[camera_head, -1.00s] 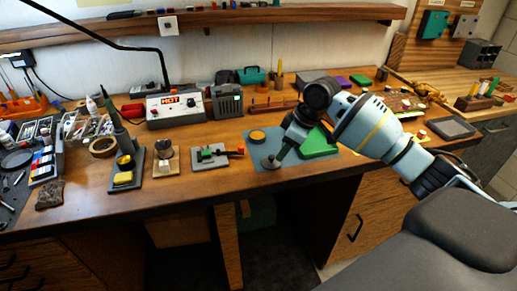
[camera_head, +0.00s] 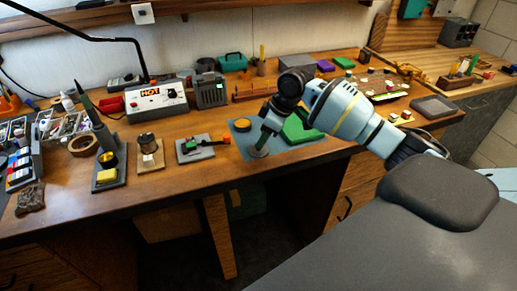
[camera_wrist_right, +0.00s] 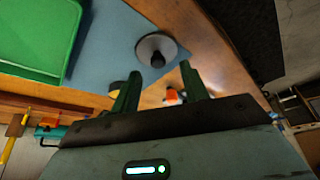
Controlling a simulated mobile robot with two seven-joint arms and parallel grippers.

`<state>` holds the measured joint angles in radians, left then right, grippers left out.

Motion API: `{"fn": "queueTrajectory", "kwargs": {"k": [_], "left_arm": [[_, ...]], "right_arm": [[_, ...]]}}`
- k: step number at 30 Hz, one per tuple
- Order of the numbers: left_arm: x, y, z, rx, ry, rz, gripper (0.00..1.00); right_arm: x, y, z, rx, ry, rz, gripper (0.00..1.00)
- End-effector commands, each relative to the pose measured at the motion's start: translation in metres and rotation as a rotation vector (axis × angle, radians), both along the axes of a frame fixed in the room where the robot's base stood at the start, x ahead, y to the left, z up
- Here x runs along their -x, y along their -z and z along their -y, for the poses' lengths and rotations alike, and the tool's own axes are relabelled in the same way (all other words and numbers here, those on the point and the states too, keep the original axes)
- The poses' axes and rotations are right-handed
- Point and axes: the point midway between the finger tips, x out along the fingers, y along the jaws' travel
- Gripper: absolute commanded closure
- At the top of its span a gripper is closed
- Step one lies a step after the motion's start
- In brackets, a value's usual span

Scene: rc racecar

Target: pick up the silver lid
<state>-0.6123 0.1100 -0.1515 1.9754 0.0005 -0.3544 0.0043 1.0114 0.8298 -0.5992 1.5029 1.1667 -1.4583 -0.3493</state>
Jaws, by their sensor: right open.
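The silver lid (camera_head: 259,153), a round grey disc, lies on the blue mat (camera_head: 242,139) near the table's front edge. In the right wrist view the lid (camera_wrist_right: 148,43) shows its dark central knob. My right gripper (camera_head: 263,143) is close to the lid in the head view. In the right wrist view the two green fingers of my right gripper (camera_wrist_right: 158,82) are spread apart with nothing between them. The lid lies beyond their tips, roughly in line with the gap. I cannot tell the exact height above it. My left gripper is not in view.
A green tray (camera_wrist_right: 38,38) lies on the mat beside the lid, partly behind my arm in the head view. A yellow round piece (camera_head: 242,124) sits on the mat. A small grey fixture (camera_head: 194,149) with a red-handled part stands to the left.

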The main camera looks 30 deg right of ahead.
Motion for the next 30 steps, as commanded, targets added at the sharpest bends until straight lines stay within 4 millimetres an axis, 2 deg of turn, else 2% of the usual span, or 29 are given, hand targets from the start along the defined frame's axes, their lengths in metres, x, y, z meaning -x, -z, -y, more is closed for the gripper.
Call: {"fn": "queueTrajectory", "kwargs": {"k": [3, 6, 16, 26, 30], "left_arm": [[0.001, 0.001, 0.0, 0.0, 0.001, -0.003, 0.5], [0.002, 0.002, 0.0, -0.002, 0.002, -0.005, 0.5], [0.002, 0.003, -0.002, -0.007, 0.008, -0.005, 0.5], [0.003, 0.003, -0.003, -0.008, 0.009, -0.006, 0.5], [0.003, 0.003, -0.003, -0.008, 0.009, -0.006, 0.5]], "right_arm": [[-0.006, 0.018, -0.002, 0.0, 0.0, -0.004, 0.55], [-0.009, 0.028, -0.005, -0.002, 0.0, -0.003, 0.55], [-0.011, 0.033, -0.006, 0.001, -0.001, -0.001, 0.55], [-0.011, 0.033, -0.006, 0.001, -0.001, -0.001, 0.99], [-0.011, 0.033, -0.006, 0.001, -0.001, -0.001, 1.0]]}}
